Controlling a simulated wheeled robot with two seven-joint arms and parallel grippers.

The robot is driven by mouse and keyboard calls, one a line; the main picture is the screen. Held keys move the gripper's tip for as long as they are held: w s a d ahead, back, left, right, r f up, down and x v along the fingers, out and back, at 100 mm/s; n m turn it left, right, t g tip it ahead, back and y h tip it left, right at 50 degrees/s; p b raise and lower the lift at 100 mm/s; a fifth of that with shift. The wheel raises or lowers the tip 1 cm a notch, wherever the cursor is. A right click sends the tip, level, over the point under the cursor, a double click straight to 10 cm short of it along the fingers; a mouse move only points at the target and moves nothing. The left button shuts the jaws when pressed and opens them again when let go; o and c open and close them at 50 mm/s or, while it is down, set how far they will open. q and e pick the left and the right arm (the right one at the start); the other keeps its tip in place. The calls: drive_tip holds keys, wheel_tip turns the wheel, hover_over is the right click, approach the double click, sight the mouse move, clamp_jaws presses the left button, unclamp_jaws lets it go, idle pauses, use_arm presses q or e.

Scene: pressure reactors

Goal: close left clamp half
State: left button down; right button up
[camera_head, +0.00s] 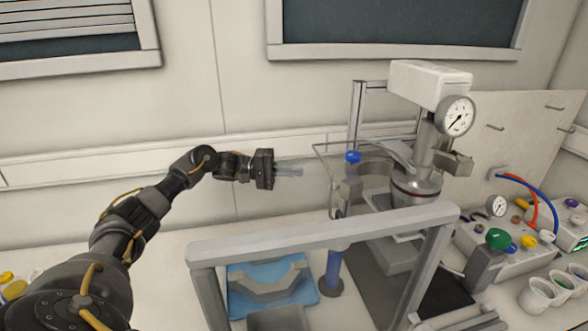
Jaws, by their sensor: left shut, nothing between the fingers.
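The pressure reactor (417,187) stands right of centre, with a round gauge (455,116) and a white box-shaped head (428,82) above it. A curved grey metal piece (377,163), which looks like the left clamp half, sits at the left side of the reactor's neck. It appears swung out from the neck, but its exact angle is hard to tell. My left gripper (290,171) is shut and empty, left of this piece and apart from it, pointing right. My right gripper is not in view.
A grey frame (322,233) crosses the front. Behind it are a blue mat with a grey curved part (266,287) and a blue cylinder (332,270). A blue-knobbed valve (353,157) and thin tubing stand between gripper and reactor. Cups (537,295) are at right.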

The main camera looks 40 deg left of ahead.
sight(331, 184)
use_arm(q)
drive_tip(key=p+x, duration=0.1)
drive_tip(key=x, duration=0.2)
drive_tip(key=s+p+x, duration=0.1)
drive_tip(key=p+x, duration=0.1)
drive_tip(key=x, duration=0.1)
drive_tip(key=p+x, duration=0.1)
drive_tip(key=x, duration=0.2)
drive_tip(key=shift+s+d+r, duration=0.15)
drive_tip(key=shift+d, duration=0.35)
drive_tip(key=shift+s+d+p, duration=0.25)
drive_tip(key=shift+d+p, duration=0.2)
drive_tip(key=shift+d, duration=0.35)
